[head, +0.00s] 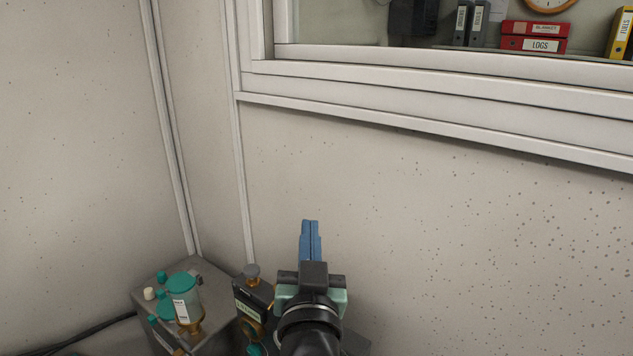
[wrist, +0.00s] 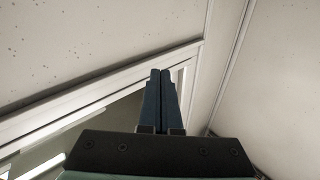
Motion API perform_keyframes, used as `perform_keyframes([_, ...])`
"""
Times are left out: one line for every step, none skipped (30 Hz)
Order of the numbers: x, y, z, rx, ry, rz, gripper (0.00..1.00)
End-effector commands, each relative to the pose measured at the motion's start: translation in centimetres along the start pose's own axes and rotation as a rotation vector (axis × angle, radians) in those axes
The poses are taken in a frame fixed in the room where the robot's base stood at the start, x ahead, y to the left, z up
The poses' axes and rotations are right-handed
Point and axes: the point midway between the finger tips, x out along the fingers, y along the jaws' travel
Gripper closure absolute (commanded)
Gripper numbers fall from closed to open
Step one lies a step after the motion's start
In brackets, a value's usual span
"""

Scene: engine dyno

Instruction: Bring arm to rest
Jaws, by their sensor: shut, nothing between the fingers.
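My gripper (head: 310,240) shows in the lower middle of the head view, with its blue fingers pointing up in front of the pale speckled wall. The fingers lie side by side with only a thin line between them, shut and empty. In the wrist view my gripper (wrist: 161,75) is also shut, with the window frame and the wall corner behind its fingertips. My wrist covers part of what stands below it in the head view.
A grey box (head: 148,292) with a teal-capped bottle (head: 185,297) stands at the lower left. A dark labelled unit (head: 252,300) is close to my wrist's left. A window frame (head: 420,85) crosses the wall above, with red binders (head: 533,45) behind it. The wall right of my gripper is bare.

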Motion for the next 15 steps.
perform_keyframes([-0.3,-0.4,-4.4,-0.013,0.078,-0.006,1.0])
perform_keyframes([-0.7,-0.7,-6.7,-0.021,0.119,-0.01,1.0])
perform_keyframes([-1.3,-1.0,-9.7,-0.031,0.173,-0.014,1.0])
perform_keyframes([-1.9,-1.2,-11.9,-0.039,0.214,-0.017,1.0])
perform_keyframes([-2.6,-1.5,-14.1,-0.048,0.255,-0.019,1.0])
perform_keyframes([-3.7,-1.8,-17.0,-0.06,0.311,-0.022,1.0])
perform_keyframes([-4.6,-2.1,-19.0,-0.069,0.351,-0.024,1.0])
perform_keyframes([-5.6,-2.3,-20.8,-0.076,0.39,-0.026,1.0])
perform_keyframes([-6.9,-2.5,-23.2,-0.087,0.44,-0.027,1.0])
perform_keyframes([-7.9,-2.7,-24.7,-0.095,0.475,-0.027,1.0])
perform_keyframes([-8.9,-2.9,-26.1,-0.103,0.507,-0.027,1.0])
perform_keyframes([-10.1,-3.1,-27.7,-0.112,0.546,-0.028,1.0])
perform_keyframes([-11.0,-3.3,-28.8,-0.117,0.572,-0.029,1.0])
perform_keyframes([-11.7,-3.4,-29.6,-0.122,0.593,-0.03,1.0])
perform_keyframes([-12.6,-3.6,-30.6,-0.127,0.619,-0.03,1.0])
